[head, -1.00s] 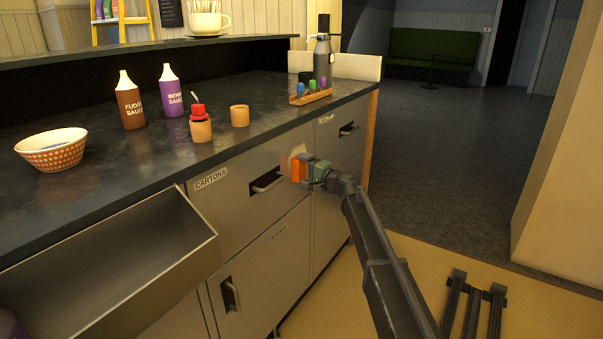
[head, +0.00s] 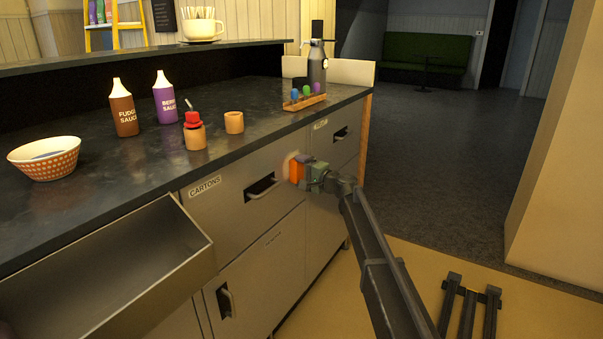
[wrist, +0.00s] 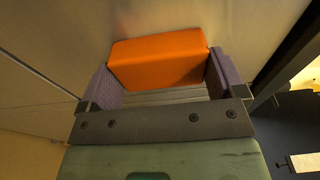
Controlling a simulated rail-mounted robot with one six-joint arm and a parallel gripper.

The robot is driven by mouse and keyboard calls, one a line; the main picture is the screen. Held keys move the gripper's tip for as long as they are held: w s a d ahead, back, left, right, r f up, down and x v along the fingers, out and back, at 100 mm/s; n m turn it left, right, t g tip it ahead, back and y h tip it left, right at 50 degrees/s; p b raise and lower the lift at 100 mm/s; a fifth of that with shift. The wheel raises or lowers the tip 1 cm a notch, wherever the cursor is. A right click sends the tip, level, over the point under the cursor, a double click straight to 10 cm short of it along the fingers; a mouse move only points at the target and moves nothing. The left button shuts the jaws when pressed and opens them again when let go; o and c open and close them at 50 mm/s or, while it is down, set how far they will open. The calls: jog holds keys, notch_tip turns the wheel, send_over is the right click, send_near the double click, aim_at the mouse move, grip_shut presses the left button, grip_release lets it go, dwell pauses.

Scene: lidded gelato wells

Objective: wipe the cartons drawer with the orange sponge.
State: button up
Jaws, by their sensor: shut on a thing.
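The cartons drawer (head: 222,212) is a shut metal drawer front under the counter, with a CARTONS label and a dark recessed handle. My gripper (head: 306,173) is shut on the orange sponge (head: 296,171) at the right end of this front. In the wrist view the sponge (wrist: 158,60) sits between the two purple-grey finger pads, against or very close to the metal face; I cannot tell if it touches. A pale pinkish smear (head: 291,158) shows on the front just above and left of the sponge, which partly hides it.
A drawer (head: 150,262) stands open at the left. The counter top (head: 110,185) holds a patterned bowl (head: 45,160), sauce bottles (head: 124,108), small cups (head: 234,122) and a rack of coloured pieces (head: 305,98). Floor to the right is mostly clear.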

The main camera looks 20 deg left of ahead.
aim_at(286, 168)
notch_tip(286, 168, up, 2)
jog(key=shift+p, duration=0.65)
jog(key=shift+s+f, duration=0.1)
jog(key=shift+s+a, duration=0.2)
jog(key=shift+s, duration=0.8)
jog(key=shift+s+a, duration=0.15)
jog(key=shift+s, duration=0.8)
jog(key=shift+s, duration=0.1)
jog(key=shift+s+a, duration=0.3)
jog(key=shift+s, duration=0.6)
jog(key=shift+s+a, duration=0.25)
jog(key=shift+s, duration=0.65)
jog(key=shift+w, duration=0.1)
jog(key=shift+w+d, duration=0.25)
jog(key=shift+w, duration=0.7)
jog(key=shift+w+d, duration=0.2)
jog(key=shift+w, duration=0.75)
